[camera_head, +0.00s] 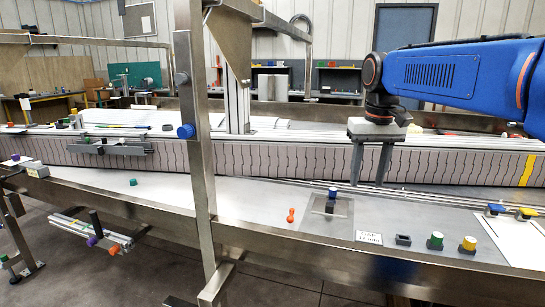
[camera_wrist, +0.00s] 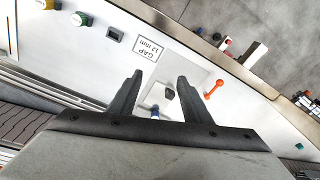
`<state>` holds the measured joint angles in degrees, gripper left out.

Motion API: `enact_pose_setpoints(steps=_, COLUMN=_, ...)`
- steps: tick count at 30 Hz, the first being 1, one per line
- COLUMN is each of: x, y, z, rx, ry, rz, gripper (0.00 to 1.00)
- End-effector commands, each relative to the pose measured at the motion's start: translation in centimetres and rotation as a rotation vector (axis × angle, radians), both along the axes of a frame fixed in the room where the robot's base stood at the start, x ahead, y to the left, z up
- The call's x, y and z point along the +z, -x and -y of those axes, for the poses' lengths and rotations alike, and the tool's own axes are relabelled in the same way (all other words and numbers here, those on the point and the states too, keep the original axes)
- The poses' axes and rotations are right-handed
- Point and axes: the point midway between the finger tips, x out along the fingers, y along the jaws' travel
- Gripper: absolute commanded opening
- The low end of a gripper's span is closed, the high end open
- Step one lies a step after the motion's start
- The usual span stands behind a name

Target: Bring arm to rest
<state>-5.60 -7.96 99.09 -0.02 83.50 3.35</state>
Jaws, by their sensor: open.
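My gripper (camera_head: 369,183) hangs from the end of my blue arm on the right of the head view, pointing down. Its two dark fingers are apart, with nothing held between them. It is in front of the grey conveyor side wall and appears above the steel work surface (camera_head: 250,190). In the wrist view my gripper (camera_wrist: 160,78) is also open. A pale square plate (camera_wrist: 205,75) shows beyond and between the fingers. A small dark piece (camera_wrist: 169,94) and a blue-topped piece (camera_wrist: 154,112) appear in the space between the fingers.
An orange piece (camera_head: 291,215) lies left of the plate. A "GAP 12 mm" label (camera_head: 369,238), a dark block (camera_head: 403,240), a green-topped piece (camera_head: 435,241) and a yellow-topped piece (camera_head: 468,244) are to the right. A steel post (camera_head: 204,190) stands left of my gripper.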

Motion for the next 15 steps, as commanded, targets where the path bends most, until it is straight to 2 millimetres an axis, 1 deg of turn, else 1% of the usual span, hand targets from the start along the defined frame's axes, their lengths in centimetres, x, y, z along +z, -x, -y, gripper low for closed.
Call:
enact_pose_setpoints(steps=1, x=-0.4, y=1.5, z=0.4, rx=-0.003, ry=-0.001, rz=0.015, gripper=0.44)
enact_pose_setpoints(steps=8, x=-3.5, y=7.9, z=1.9, rx=-0.011, ry=-0.005, rz=0.089, gripper=0.44)
enact_pose_setpoints(steps=11, x=-5.2, y=10.6, z=2.4, rx=-0.016, ry=-0.006, rz=0.123, gripper=0.44)
enact_pose_setpoints(steps=15, x=-7.9, y=14.3, z=3.1, rx=-0.02, ry=-0.006, rz=0.168, gripper=0.44)
